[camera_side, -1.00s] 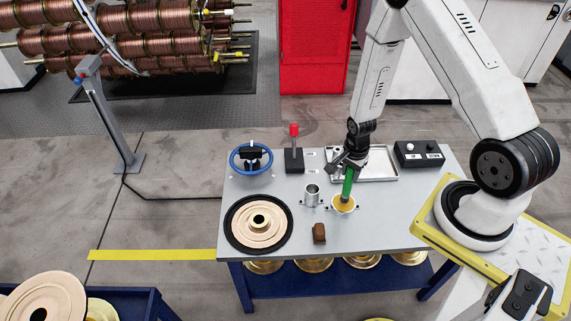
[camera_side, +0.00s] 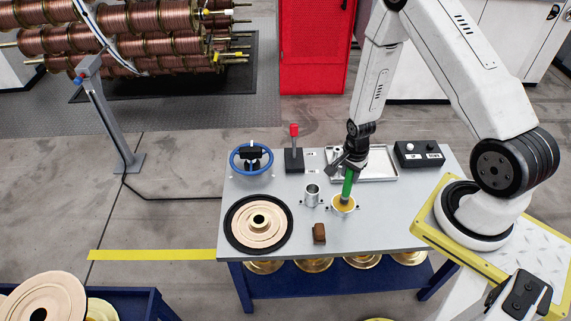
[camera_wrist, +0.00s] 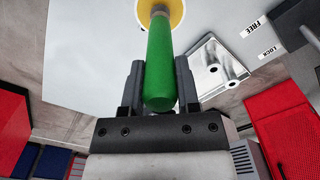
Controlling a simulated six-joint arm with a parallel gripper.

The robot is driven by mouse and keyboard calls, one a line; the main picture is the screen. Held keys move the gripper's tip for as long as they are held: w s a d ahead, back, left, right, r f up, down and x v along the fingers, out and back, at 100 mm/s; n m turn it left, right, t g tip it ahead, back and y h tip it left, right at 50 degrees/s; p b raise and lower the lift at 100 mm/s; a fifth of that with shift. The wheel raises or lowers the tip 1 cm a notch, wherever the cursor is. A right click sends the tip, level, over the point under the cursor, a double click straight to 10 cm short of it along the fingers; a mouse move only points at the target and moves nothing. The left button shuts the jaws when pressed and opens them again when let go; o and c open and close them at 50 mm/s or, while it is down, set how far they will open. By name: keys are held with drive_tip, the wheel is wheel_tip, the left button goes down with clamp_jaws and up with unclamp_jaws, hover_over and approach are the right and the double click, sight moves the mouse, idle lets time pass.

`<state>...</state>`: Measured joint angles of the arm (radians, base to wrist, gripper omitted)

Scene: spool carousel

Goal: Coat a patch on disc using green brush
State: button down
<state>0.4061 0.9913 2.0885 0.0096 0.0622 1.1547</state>
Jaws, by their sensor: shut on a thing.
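My gripper (camera_side: 349,169) is shut on the green brush (camera_side: 347,186), which stands nearly upright. The brush's lower end is in the yellow-filled cup (camera_side: 343,206) on the table, so its bristles are hidden. In the wrist view the green handle (camera_wrist: 161,62) sits between my two fingers (camera_wrist: 160,85), its far end over a yellow round area (camera_wrist: 175,12).
An empty metal cup (camera_side: 312,194) stands left of the yellow cup, and a brown block (camera_side: 319,233) lies in front. Behind are a blue handwheel (camera_side: 251,159), a red-topped lever (camera_side: 294,150), a metal tray (camera_side: 378,177) and a black button box (camera_side: 419,154). The table's right front (camera_side: 385,225) is clear.

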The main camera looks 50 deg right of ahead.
drive_tip(key=shift+f, duration=0.5)
idle(0.7)
drive_tip(key=shift+r, duration=0.1)
idle(0.4)
drive_tip(key=shift+r, duration=3.4)
drive_tip(key=shift+w+r, duration=0.1)
drive_tip(key=shift+w+a+r+n, duration=0.25)
drive_tip(key=shift+w+r+n, duration=0.1)
drive_tip(key=shift+n, duration=0.15)
drive_tip(key=w+a+r+n, duration=0.4)
drive_tip(key=a+r+n, duration=0.2)
drive_tip(key=r+n, duration=0.1)
drive_tip(key=w+a+r+n, duration=0.4)
drive_tip(key=a+r+n, duration=0.2)
drive_tip(key=n, duration=0.4)
drive_tip(key=shift+a+r, duration=0.25)
drive_tip(key=shift+r, duration=0.5)
